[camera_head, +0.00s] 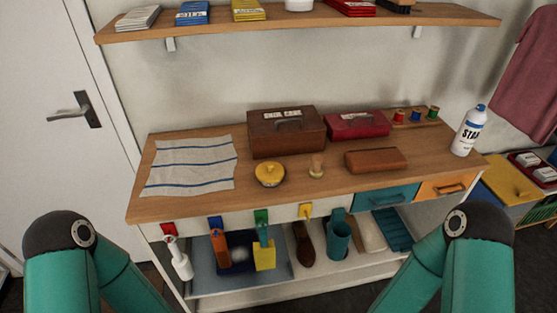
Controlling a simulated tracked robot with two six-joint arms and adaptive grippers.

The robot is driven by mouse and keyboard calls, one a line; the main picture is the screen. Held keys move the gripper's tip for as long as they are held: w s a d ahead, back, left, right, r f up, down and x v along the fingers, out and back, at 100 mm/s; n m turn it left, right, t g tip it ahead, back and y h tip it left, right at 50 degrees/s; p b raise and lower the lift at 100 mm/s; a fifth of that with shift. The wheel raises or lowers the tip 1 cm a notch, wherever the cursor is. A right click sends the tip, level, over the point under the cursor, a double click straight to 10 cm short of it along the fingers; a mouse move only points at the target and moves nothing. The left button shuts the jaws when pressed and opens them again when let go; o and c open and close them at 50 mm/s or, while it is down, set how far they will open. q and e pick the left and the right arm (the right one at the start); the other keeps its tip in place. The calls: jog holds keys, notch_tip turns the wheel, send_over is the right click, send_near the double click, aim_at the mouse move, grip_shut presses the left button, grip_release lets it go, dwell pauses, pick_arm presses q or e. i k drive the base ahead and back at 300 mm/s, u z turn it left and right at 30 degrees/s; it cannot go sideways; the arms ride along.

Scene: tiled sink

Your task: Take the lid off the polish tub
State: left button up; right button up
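The polish tub (269,180) is a small round yellow tub on the wooden worktop, left of centre. A yellow lid (269,169) with a small dark knob appears to sit on top of it. Neither gripper is in view. My two teal arms show only at the lower left and lower right, well below and apart from the tub, and they run out of the bottom of the picture.
Behind are a brown box (286,136) and a red box (358,126). A brown case (376,160) and white bottle (468,132) stand right. A shelf (300,23) hangs above.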

aim_at(268, 172)
jog(key=z, duration=0.05)
jog(key=i, duration=0.4)
jog(key=z, duration=0.7)
